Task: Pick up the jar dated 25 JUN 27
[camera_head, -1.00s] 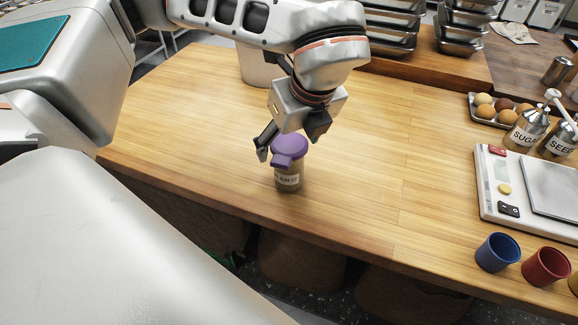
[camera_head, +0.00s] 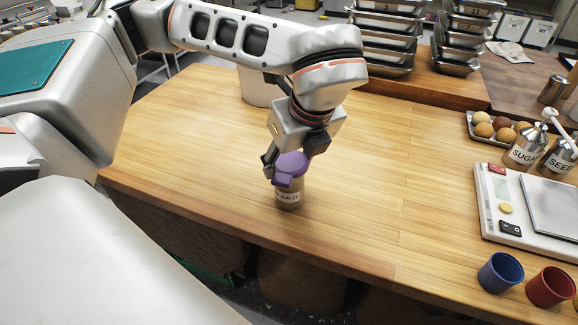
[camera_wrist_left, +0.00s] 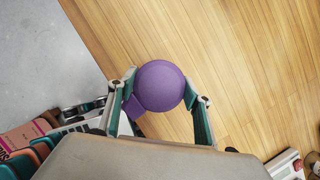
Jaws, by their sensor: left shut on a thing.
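The jar (camera_head: 288,197) has a purple lid (camera_head: 291,164) and a pale label that reads partly "JUN 27"; the day is not clear. It stands upright on the wooden table (camera_head: 400,150), near the front edge; I cannot tell whether its base touches the wood. My left gripper (camera_head: 293,166) comes from above with its fingers on both sides of the lid, shut on the jar. In the left wrist view the round purple lid (camera_wrist_left: 160,86) sits between the two fingers (camera_wrist_left: 161,100). My right gripper is not in view.
A white scale (camera_head: 497,232), a blue cup (camera_head: 499,272) and a red cup (camera_head: 549,287) stand at the right. SUGAR (camera_head: 524,152) and SEEDS (camera_head: 560,155) jars and a tray of eggs (camera_head: 470,127) are behind. A white container (camera_head: 256,88) stands behind my gripper. The table's middle is clear.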

